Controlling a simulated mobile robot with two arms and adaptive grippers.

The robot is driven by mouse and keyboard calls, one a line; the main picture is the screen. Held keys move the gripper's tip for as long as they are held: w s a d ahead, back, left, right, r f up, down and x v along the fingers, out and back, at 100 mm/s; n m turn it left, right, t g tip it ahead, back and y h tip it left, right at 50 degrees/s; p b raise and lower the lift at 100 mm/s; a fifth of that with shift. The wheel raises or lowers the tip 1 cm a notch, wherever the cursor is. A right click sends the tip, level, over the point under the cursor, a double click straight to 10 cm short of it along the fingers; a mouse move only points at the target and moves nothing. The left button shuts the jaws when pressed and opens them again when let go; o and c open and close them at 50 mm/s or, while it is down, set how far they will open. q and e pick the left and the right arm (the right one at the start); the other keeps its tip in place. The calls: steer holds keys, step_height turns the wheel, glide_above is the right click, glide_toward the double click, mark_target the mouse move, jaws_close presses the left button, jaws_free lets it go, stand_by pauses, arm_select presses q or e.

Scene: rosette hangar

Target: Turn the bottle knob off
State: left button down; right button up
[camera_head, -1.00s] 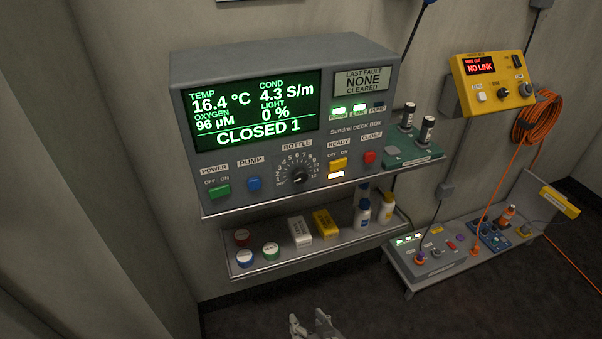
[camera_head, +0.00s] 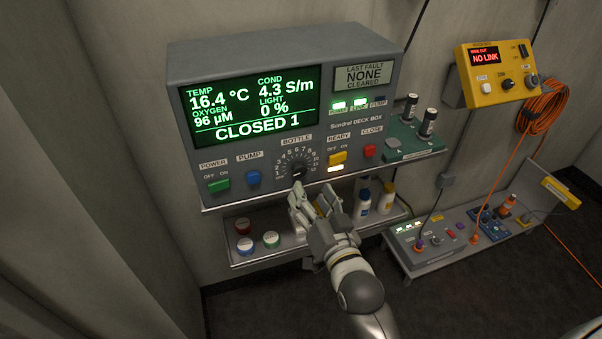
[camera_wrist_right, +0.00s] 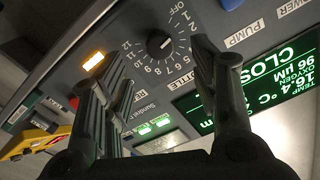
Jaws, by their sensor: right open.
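The bottle knob (camera_head: 297,172) is a small black round knob on the grey deck box, inside a dial numbered to 12 with OFF at one end. In the right wrist view the knob (camera_wrist_right: 160,44) shows a white mark toward the low numbers; its exact setting is hard to read. The box's display (camera_head: 250,105) reads CLOSED 1. My right gripper (camera_head: 313,194) is open and empty, just below and in front of the knob. In the wrist view its fingers spread to either side of the knob, apparently apart from it. My left gripper is out of view.
Beside the knob are a green power switch (camera_head: 218,185), blue pump button (camera_head: 254,177), yellow ready switch (camera_head: 338,157) and red close button (camera_head: 369,151). A shelf (camera_head: 240,264) below holds caps and bottles. A yellow NO LINK box (camera_head: 497,84) hangs at right.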

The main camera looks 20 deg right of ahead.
mark_target(300, 174)
steer(key=w+p, duration=0.1)
steer(key=w, duration=0.6)
steer(key=shift+w+a, duration=0.15)
steer(key=shift+w, duration=0.05)
steer(key=shift+c, duration=0.4)
